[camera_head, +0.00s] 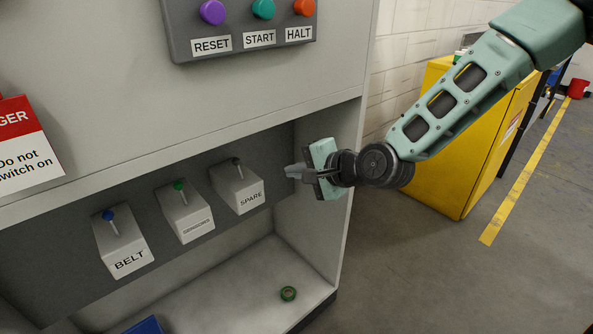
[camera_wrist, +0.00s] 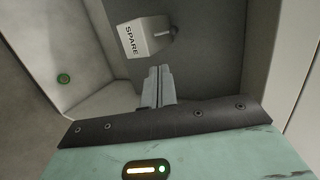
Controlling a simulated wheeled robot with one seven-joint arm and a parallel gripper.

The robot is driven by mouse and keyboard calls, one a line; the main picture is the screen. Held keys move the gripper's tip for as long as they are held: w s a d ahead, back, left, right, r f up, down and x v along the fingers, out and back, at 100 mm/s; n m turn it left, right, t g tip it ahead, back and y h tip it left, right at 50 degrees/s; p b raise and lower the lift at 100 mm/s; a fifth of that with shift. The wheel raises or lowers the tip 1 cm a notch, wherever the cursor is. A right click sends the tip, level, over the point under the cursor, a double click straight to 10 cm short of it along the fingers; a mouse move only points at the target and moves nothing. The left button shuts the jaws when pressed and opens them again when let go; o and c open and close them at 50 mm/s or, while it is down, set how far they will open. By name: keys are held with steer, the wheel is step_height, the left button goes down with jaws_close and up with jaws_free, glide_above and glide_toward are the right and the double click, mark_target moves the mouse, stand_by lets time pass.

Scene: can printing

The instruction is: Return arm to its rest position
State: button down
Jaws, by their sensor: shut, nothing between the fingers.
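My gripper (camera_head: 292,172) is at the right end of the cabinet's open recess, to the right of the SPARE switch box. Its two fingers are together with nothing between them; the wrist view shows the shut fingers (camera_wrist: 157,82) below the SPARE box. My teal arm (camera_head: 450,110) reaches in from the upper right. The SPARE switch (camera_head: 238,188) has a dark knob and also shows in the wrist view (camera_wrist: 144,37). The gripper looks apart from it.
A BELT switch (camera_head: 120,245) with a blue knob and a switch with a green knob (camera_head: 184,212) stand left. Above is a RESET, START and HALT panel (camera_head: 240,48). A green ring (camera_head: 288,294) lies on the recess floor. A yellow cabinet (camera_head: 450,175) stands right, near open floor.

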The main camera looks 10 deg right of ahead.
steer(key=s+r+n+g+h+p, duration=0.3)
steer(key=s+n+g+p, duration=0.2)
steer(key=s+n, duration=0.6)
steer(key=s+d+r+n+g+h+p, duration=0.1)
steer(key=s+d+r+n, duration=0.1)
steer(key=s, duration=0.4)
steer(key=s+d+r+n+g+h+p, duration=0.1)
steer(key=s+d+r+n+h+p, duration=0.1)
steer(key=s, duration=0.5)
steer(key=s+d+r+n+g+h+p, duration=0.1)
steer(key=s+d+r+n+g+h, duration=0.1)
steer(key=s+r, duration=0.4)
steer(key=shift+s+d+n+p, duration=0.4)
steer(key=shift+s+d, duration=0.2)
steer(key=shift+d, duration=0.1)
